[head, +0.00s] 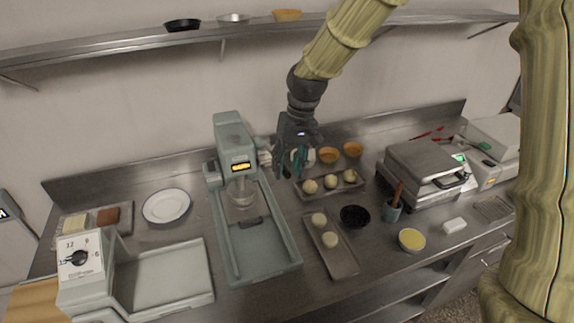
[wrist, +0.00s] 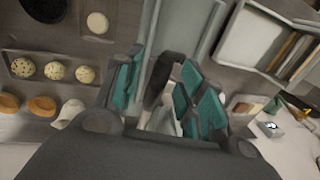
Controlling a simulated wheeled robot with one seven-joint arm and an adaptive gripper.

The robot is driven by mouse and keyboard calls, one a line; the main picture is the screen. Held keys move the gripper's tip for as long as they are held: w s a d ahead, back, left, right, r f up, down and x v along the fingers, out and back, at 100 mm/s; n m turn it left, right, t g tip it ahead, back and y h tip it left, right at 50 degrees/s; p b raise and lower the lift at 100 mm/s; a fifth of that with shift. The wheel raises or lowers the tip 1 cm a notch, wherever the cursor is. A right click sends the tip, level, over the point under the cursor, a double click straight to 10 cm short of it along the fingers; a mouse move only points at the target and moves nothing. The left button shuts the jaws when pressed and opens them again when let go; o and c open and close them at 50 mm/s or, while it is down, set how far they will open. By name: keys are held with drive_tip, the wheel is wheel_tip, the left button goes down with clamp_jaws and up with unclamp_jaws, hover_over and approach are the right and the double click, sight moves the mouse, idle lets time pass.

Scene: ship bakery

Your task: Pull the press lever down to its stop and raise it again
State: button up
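The press (head: 229,130) is a grey-green machine with a lit orange display, standing at the back of the counter. Its lever seems to be the pale and dark part (head: 264,156) on the right side of its head; its shape is partly unclear. My gripper (head: 289,171) points down just right of that part. In the wrist view my gripper (wrist: 160,85) has its teal-padded fingers spread apart. A dark, rounded bar (wrist: 159,80), possibly the lever's grip, shows between them. I cannot tell whether either finger touches it.
Right of the press are a tray with several dough balls (head: 309,193), a narrower dough tray (head: 341,263), orange bowls (head: 329,155) and a black bowl (head: 354,216). A dial machine (head: 80,262) stands front left, a plate (head: 167,206) behind it. A shelf (head: 130,43) runs above.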

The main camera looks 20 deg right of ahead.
drive_tip(key=shift+a+f, duration=0.15)
drive_tip(key=shift+f, duration=0.4)
drive_tip(key=shift+c, duration=0.2)
clamp_jaws()
